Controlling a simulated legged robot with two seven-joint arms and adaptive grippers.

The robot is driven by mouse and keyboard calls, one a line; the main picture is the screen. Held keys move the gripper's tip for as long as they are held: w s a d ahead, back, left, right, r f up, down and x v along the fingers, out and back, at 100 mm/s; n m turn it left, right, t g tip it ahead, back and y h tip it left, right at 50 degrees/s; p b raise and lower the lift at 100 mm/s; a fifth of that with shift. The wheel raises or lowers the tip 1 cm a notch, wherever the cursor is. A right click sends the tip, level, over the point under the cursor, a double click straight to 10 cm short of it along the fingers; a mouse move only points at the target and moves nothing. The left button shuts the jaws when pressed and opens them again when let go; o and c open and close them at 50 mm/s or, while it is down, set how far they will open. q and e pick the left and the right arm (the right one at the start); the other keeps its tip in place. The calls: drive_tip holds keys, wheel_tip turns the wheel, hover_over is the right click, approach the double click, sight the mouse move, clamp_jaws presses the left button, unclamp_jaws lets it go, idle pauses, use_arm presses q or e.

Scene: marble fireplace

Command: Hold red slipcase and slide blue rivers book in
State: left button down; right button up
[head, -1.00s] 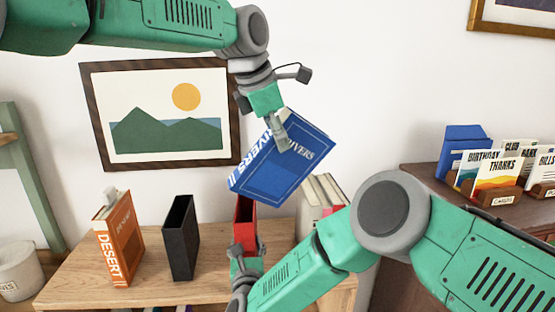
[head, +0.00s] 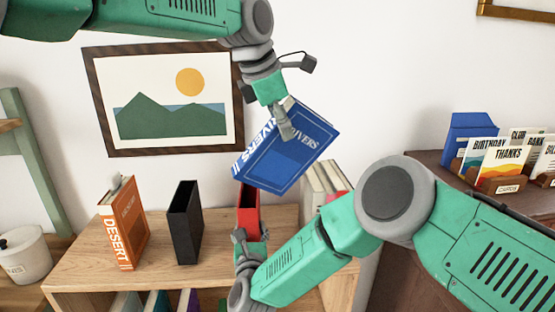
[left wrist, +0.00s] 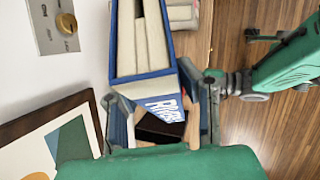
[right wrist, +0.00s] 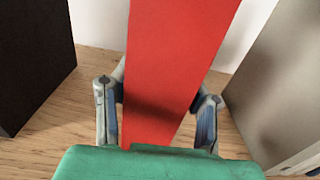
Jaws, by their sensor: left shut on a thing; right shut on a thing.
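The blue Rivers book (head: 287,155) is tilted in the air, above and slightly right of the red slipcase (head: 248,208). My left gripper (head: 285,122) is shut on the book near its upper edge. In the left wrist view the book (left wrist: 160,62) shows its blue edges and pale inside between the fingers (left wrist: 158,112). The red slipcase stands upright on the wooden shelf top, its open top facing up. My right gripper (head: 250,243) is shut on it low down. In the right wrist view the slipcase (right wrist: 175,60) sits between both fingers (right wrist: 157,112). The book's lower edge hides part of the slipcase's top.
Pale books (head: 322,182) stand right behind the slipcase. A card holder (head: 495,185) sits on the dark cabinet at right.

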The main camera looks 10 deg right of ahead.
sight(282, 157)
use_arm(q)
drive_tip(key=shift+f, duration=2.4)
drive_tip(key=shift+f, duration=0.15)
drive_tip(key=c, duration=1.1)
unclamp_jaws()
drive_tip(key=shift+s+f, duration=0.1)
drive_tip(key=shift+c, duration=0.2)
drive_tip(key=v, duration=1.2)
drive_tip(key=shift+d, duration=0.1)
drive_tip(key=shift+o, duration=0.2)
